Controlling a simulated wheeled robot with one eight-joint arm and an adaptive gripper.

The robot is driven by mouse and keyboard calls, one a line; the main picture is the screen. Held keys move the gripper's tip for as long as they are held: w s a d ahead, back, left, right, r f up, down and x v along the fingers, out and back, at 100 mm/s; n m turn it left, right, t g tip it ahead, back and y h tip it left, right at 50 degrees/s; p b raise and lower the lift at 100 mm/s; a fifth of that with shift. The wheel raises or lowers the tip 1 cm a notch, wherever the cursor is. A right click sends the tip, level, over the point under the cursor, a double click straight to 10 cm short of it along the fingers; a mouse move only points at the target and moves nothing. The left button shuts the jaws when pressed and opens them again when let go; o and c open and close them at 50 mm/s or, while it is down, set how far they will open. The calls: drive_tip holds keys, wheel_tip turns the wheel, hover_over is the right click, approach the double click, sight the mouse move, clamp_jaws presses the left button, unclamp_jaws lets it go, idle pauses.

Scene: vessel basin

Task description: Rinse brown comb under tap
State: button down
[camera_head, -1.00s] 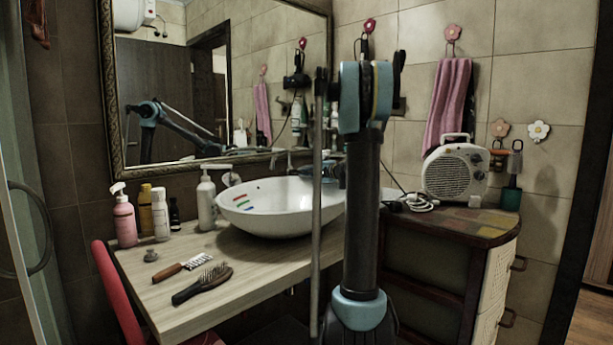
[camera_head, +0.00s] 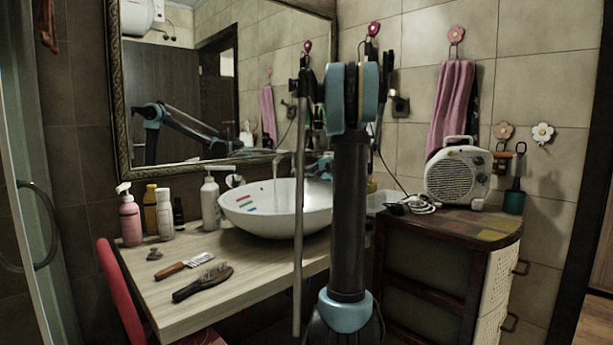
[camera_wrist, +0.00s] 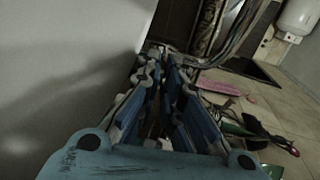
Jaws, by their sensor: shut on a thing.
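A dark brown bristled comb or brush (camera_head: 203,282) lies on the wooden counter (camera_head: 238,297), left of the white basin (camera_head: 285,222). A second one with a reddish-brown handle and white teeth (camera_head: 184,266) lies just behind it. The tap (camera_head: 277,160) stands at the back of the basin, and a thin pale line like running water drops from its spout. My gripper (camera_wrist: 160,80) is closed at the tap; it seems shut on the tap's lever, but the contact is dark. In the head view my arm mostly hides it.
Several bottles (camera_head: 164,214) stand at the back left of the counter, with a white pump bottle (camera_head: 210,204) near the basin. A red chair (camera_head: 122,292) is at the left edge. A fan heater (camera_head: 457,174) sits on the cabinet at right. The counter front is clear.

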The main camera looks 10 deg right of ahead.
drive_tip(key=c, duration=2)
unclamp_jaws()
drive_tip(key=shift+w+f, duration=0.1)
drive_tip(key=shift+c, duration=0.2)
drive_tip(key=v, duration=1.2)
drive_tip(key=shift+f, duration=0.1)
